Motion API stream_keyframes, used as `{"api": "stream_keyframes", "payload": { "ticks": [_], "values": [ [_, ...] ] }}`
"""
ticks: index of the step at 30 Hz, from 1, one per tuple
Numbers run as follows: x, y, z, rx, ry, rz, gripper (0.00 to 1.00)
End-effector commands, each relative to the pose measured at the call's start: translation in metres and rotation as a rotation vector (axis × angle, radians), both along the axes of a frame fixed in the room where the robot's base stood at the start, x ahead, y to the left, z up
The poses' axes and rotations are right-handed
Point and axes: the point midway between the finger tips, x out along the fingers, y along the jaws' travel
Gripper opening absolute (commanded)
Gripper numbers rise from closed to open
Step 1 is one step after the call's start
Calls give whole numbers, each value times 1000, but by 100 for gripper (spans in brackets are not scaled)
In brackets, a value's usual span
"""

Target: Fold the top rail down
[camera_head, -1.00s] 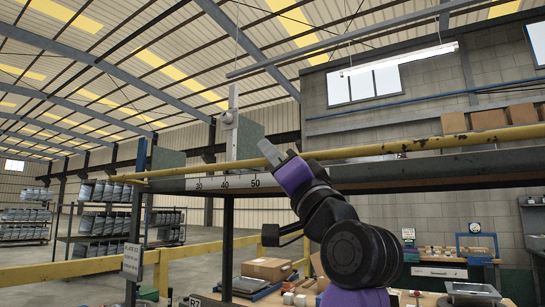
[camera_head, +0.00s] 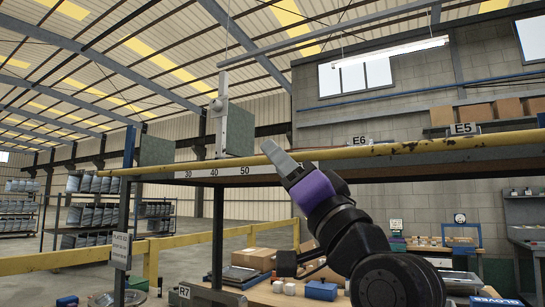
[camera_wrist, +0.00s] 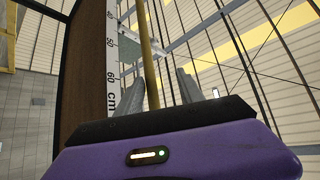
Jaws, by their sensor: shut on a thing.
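The top rail is a long yellow bar (camera_head: 400,149) with dark worn patches. It runs across the front of a raised shelf, nearly level in the head view. My gripper (camera_head: 277,153) is on the rail right of the ruler strip, reaching up from below. In the wrist view, the rail (camera_wrist: 148,60) passes between the two grey fingers (camera_wrist: 160,90) of my gripper. The fingers are shut on it, though the contact itself is partly hidden by the hand. The rail's left end reaches past the shelf's left post.
A ruler strip (camera_head: 232,171) is on the shelf edge behind the rail. A grey upright plate (camera_head: 239,130) stands above it. Labels E6 and E5 (camera_head: 463,128) show above the rail. A lower yellow barrier (camera_head: 60,259) and a workbench with boxes (camera_head: 258,259) lie below.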

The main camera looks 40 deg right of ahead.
Motion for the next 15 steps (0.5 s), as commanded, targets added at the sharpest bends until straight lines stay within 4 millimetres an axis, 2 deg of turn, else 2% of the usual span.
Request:
{"api": "stream_keyframes", "payload": {
  "ticks": [11, 15],
  "values": [
    [-4, 2, -1, -3, -5, 3, 38],
    [-8, 0, -7, -3, -4, 1, 38]
  ]
}}
